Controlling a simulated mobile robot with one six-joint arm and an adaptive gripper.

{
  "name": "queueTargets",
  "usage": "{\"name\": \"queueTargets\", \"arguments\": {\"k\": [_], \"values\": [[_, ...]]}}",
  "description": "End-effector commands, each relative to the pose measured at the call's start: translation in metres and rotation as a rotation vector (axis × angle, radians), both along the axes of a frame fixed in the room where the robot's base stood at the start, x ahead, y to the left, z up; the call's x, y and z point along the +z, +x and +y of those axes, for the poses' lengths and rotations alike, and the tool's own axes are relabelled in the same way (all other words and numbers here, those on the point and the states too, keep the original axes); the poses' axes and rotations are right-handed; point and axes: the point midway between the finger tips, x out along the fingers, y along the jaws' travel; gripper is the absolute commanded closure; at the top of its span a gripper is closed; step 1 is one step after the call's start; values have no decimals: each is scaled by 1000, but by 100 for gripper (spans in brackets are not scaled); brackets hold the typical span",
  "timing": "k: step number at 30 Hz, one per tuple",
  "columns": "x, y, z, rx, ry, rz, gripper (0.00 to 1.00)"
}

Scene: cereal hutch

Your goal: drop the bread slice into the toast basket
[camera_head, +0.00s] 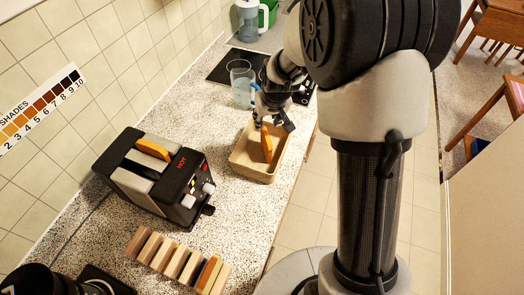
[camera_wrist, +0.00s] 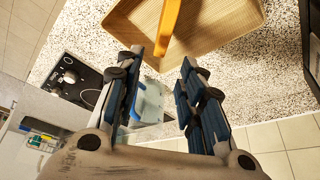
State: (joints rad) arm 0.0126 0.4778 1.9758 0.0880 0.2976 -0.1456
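The toast basket (camera_head: 250,174) is a pale tan open box on the counter. An orange-brown bread slice (camera_head: 266,143) stands on edge inside it, somewhat tilted. In the wrist view the slice (camera_wrist: 168,28) lies beyond my fingertips, within the basket (camera_wrist: 220,25). My gripper (camera_head: 274,122) is over the basket's far part, close to the slice's upper end. In the wrist view my gripper (camera_wrist: 162,60) has its two fingers spread with a clear gap, and neither visibly touches the slice. The slice's lower edge is hard to make out.
A black and silver toaster (camera_head: 160,172) stands left of the basket, with another slice (camera_head: 153,150) in its slot. A wooden rack (camera_head: 168,254) with several slats is in front. A clear pitcher (camera_head: 241,84) and dark hob (camera_head: 229,66) are behind. The counter edge is right of the basket.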

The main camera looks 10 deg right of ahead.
Motion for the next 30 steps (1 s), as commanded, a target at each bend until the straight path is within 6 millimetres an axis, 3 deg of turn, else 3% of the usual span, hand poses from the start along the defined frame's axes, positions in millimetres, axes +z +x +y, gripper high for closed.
{"name": "queueTargets", "arguments": {"k": [11,24,30], "values": [[7,-2,0,0,0,-3,63],[86,-34,-2,0,-1,-4,63],[107,-44,-2,0,0,-2,63]]}}
